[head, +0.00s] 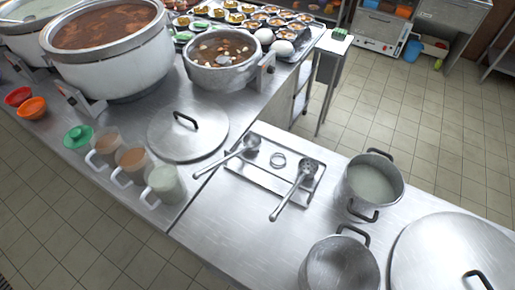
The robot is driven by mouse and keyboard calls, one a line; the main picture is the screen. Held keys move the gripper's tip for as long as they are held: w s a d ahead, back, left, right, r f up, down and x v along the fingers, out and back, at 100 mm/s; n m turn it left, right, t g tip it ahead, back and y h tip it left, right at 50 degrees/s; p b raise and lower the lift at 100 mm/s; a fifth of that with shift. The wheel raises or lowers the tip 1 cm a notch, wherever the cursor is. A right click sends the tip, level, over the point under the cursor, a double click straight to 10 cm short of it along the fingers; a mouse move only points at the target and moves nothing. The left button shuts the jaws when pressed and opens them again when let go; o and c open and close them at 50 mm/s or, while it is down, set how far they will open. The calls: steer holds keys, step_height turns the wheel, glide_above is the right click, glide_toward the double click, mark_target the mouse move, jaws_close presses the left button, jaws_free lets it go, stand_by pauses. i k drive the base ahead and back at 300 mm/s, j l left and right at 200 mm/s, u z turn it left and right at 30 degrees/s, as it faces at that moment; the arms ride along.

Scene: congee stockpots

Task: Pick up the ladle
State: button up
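In the head view, a steel ladle (250,143) lies on a shallow metal tray (262,182) on the steel counter. Its round bowl is at the tray's upper left, and its handle runs down and left past the tray's edge. A second long-handled steel utensil (306,169), whose head looks perforated, lies on the tray's right side with its handle pointing down and left. My gripper is not in view.
A flat lid (188,136) lies left of the tray. Several cups, including a milky one (164,184), line the left counter edge. A pot of pale liquid (373,184), an empty pot (338,268) and a large lid (455,255) stand right. Large stockpots (122,62) fill the upper left.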

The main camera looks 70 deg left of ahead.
mark_target(252, 141)
steer(key=u, duration=2.8)
